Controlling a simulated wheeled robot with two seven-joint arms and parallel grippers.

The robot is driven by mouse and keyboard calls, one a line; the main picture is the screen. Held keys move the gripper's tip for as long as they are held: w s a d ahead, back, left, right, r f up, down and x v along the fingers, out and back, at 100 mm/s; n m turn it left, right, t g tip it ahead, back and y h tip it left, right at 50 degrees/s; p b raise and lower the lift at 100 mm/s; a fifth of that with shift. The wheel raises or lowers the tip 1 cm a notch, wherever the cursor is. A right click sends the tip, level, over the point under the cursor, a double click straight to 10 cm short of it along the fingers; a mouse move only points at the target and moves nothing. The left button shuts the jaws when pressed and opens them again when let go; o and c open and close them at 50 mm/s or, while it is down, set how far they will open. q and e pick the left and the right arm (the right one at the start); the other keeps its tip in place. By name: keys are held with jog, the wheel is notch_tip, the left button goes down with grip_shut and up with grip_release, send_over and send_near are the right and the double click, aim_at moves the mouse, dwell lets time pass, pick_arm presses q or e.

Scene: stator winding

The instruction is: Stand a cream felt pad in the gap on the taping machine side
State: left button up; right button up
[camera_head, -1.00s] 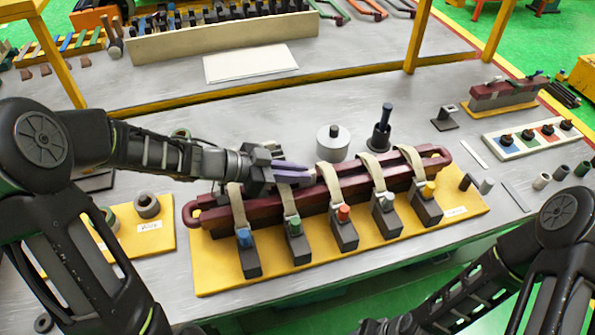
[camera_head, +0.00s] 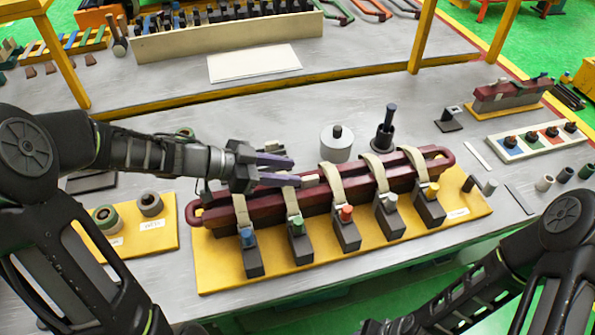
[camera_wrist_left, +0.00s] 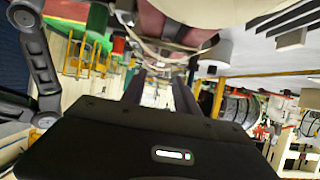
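A small cream piece (camera_head: 309,180), which looks like the felt pad, sits at the dark red coil bars (camera_head: 330,192) between the second and third straps. It is too small to tell whether it stands upright in the gap. My left gripper (camera_head: 284,170) is just left of it, above the bars, with its two purple fingers apart. The cream piece is beyond the fingertips and appears clear of them. In the left wrist view the fingers (camera_wrist_left: 160,95) are also apart, with nothing seen between them. Only part of my right arm shows at lower right; its gripper is out of view.
The bars lie on a yellow board (camera_head: 220,268), held by cream straps and dark blocks with coloured knobs. A grey cylinder (camera_head: 336,146) and a dark post (camera_head: 384,135) stand behind. Tape rolls (camera_head: 150,204) are at left.

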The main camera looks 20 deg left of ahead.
pick_arm(q)
jog(key=shift+v, duration=1.9)
